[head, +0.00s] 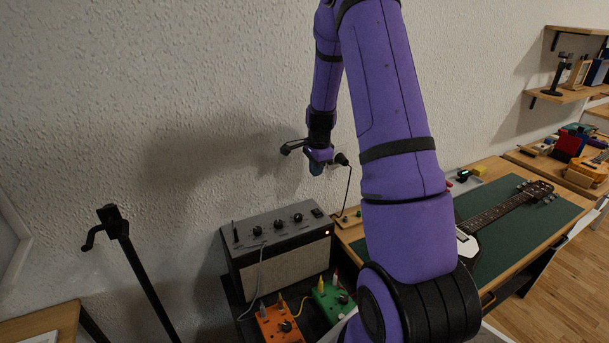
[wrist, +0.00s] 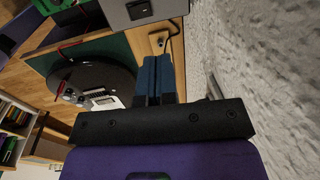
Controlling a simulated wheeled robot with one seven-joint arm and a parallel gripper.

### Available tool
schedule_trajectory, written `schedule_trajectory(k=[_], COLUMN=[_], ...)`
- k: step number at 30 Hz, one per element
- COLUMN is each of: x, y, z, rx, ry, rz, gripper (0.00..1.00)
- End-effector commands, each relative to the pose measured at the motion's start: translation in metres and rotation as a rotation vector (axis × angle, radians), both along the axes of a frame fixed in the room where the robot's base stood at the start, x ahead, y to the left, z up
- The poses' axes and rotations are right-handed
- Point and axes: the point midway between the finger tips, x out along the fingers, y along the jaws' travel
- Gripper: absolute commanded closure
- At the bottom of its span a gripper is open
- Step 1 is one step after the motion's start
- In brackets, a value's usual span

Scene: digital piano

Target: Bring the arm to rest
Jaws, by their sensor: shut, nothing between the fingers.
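My purple arm rises through the middle of the head view and bends down at its far end near the textured wall. My gripper (head: 316,168) hangs in the air above and behind the grey amplifier (head: 280,247), close to the wall. In the wrist view the two blue-grey fingers of my gripper (wrist: 156,76) lie side by side, shut, with nothing between them. The fingers look clear of the amplifier, part of which shows at the top of the wrist view (wrist: 130,14).
An orange pedal (head: 277,324) and a green pedal (head: 330,300) sit in front of the amplifier. A guitar (head: 500,215) lies on a green mat (head: 530,240) at right. A black stand (head: 130,250) is at left. Shelves (head: 570,94) hang at far right.

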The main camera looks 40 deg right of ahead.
Motion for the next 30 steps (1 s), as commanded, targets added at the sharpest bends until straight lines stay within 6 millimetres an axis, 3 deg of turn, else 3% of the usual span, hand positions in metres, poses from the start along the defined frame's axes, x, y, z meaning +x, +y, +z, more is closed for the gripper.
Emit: schedule_trajectory(k=[9, 13, 20, 30], x=[0.001, 0.001, -0.009, -0.055], y=[0.001, 0.014, 0.065, 0.146], z=[0.005, 0.023, 0.095, 0.189], rx=[0.0, -0.007, -0.039, -0.116], ry=[-0.002, -0.014, -0.063, -0.129], rz=[0.006, 0.062, 0.309, 0.716], gripper=[1.0, 1.0, 1.0, 1.0])
